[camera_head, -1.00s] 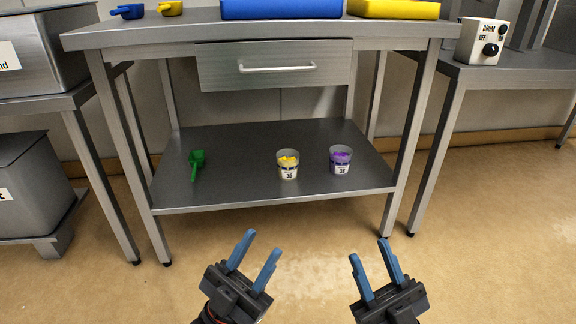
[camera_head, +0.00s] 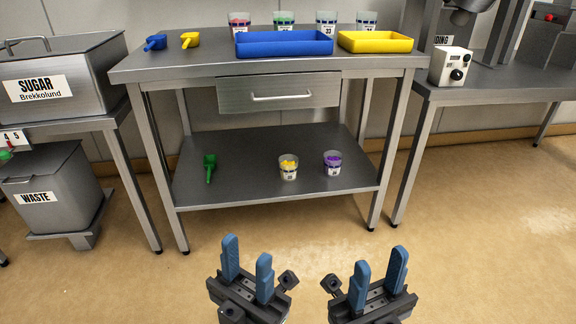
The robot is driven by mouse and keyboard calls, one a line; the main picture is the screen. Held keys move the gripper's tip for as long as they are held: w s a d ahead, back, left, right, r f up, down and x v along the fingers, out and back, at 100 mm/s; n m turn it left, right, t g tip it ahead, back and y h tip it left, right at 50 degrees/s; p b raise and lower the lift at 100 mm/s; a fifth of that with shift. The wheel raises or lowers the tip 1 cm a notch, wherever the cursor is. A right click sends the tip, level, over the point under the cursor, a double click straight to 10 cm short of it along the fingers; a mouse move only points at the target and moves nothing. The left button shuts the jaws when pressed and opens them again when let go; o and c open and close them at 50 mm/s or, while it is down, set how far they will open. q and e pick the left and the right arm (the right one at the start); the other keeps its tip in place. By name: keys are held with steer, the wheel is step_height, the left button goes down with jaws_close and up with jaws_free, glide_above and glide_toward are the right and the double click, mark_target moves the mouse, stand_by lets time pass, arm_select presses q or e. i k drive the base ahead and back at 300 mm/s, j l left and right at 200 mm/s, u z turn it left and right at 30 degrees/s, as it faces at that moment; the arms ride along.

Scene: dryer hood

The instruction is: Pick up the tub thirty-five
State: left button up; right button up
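A small clear tub with yellow contents (camera_head: 288,168) stands upright on the lower shelf (camera_head: 240,190) of the steel table. Its label looks like 35 in the earlier frame but is too small to read surely now. A similar tub with purple contents (camera_head: 332,164) stands just right of it, apart. My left gripper (camera_head: 247,246) is open and empty in front of the table, below the shelf in the picture. My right gripper (camera_head: 381,257) is open and empty to its right. Neither touches a tub.
A green scoop (camera_head: 209,167) lies on the shelf's left. A drawer (camera_head: 280,96) hangs above. The tabletop holds a blue tray (camera_head: 284,43), a yellow tray (camera_head: 375,42), scoops and several tubs. A waste bin (camera_head: 50,188) stands left. The floor before the shelf is clear.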

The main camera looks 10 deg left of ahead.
mark_target(289, 164)
steer(key=i+l+u, duration=0.15)
steer(key=i, duration=0.3)
steer(key=i+l+u, duration=0.2)
steer(key=i, duration=0.2)
steer(key=i+l+u, duration=0.15)
steer(key=i, duration=0.25)
